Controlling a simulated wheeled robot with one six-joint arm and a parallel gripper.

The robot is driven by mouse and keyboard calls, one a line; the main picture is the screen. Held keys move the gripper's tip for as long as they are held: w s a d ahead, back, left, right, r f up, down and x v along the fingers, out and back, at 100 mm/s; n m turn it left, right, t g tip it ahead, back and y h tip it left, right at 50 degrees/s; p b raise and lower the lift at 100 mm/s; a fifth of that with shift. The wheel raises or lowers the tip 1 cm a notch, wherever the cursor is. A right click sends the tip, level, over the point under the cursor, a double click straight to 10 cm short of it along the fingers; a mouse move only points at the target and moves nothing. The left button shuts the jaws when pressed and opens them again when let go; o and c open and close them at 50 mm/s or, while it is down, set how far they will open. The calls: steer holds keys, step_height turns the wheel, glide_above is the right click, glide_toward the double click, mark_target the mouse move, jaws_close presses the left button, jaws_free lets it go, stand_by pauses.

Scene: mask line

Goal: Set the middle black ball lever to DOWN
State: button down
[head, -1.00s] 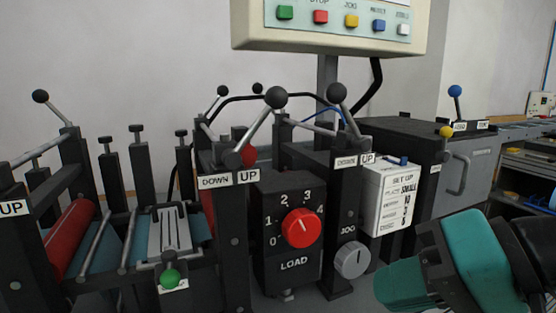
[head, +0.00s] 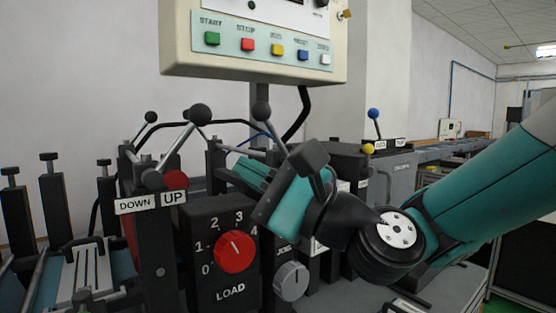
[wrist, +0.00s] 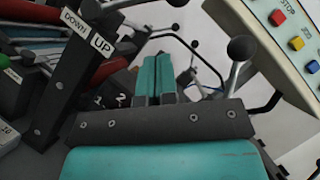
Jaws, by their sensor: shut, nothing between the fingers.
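The middle black ball lever (head: 200,114) stands on the post with the DOWN and UP labels. Its rod leans up and right, toward the UP side. In the wrist view its ball (wrist: 178,2) is cut by the top edge. My gripper (head: 245,167) is shut and empty, its teal fingers below and right of that ball in the head view. The shut fingers also show in the wrist view (wrist: 157,62), right of the labelled post and apart from the ball. The right black ball lever (head: 260,110) stands close by, its lower part hidden behind my gripper.
The LOAD box with its red knob (head: 235,251) and the grey JOG knob (head: 291,281) sit below my gripper. The button panel (head: 255,40) hangs above. A blue ball lever (head: 373,113) and a yellow one (head: 368,148) stand farther right.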

steer(key=a+r+p, duration=0.3)
steer(key=a, duration=0.2)
steer(key=shift+a+r, duration=0.2)
steer(key=shift+r, duration=0.05)
steer(key=shift+r+p, duration=0.15)
steer(key=shift+p, duration=0.4)
